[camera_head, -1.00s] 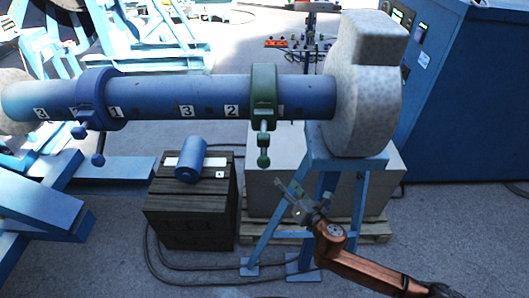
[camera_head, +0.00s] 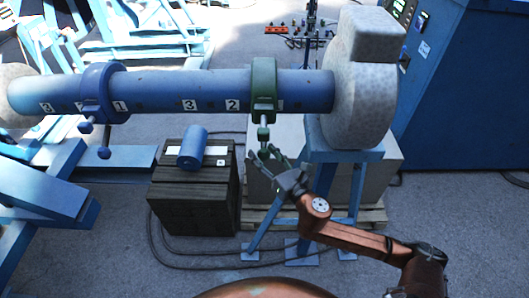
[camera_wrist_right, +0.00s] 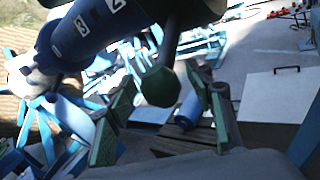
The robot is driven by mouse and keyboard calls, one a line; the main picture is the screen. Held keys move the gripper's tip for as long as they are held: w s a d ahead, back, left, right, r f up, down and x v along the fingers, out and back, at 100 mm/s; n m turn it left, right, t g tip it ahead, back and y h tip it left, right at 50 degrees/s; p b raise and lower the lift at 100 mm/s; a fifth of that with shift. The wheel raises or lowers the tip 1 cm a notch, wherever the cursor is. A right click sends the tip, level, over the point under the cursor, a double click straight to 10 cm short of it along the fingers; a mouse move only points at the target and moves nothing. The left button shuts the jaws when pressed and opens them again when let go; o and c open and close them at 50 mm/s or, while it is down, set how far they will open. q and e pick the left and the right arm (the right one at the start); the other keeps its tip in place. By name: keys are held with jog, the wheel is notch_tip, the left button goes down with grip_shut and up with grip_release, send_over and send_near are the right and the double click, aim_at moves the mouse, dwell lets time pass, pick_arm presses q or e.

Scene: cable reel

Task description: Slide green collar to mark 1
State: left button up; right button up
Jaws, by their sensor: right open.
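The green collar (camera_head: 263,88) sits around the blue shaft (camera_head: 215,90), just right of a mark 2. A white mark shows partly at its right edge; its number is unclear. A screw handle with a green knob (camera_head: 263,134) hangs below it. My right gripper (camera_head: 270,157) is open and empty just below the knob. In the right wrist view the green knob (camera_wrist_right: 160,86) shows large between the spread fingers, and contact cannot be told. A blue collar (camera_head: 97,92) sits near the shaft's left end, beside a mark 1. My left gripper is not in view.
A pale round flange (camera_head: 362,95) on a blue stand (camera_head: 345,157) closes the shaft's right end. A dark wooden crate (camera_head: 190,205) with a blue cylinder (camera_head: 192,147) stands below the shaft. A pale box (camera_head: 380,165) stands behind the stand. A blue cabinet (camera_head: 470,100) is at right.

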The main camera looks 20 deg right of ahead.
grip_shut()
dwell(0.7)
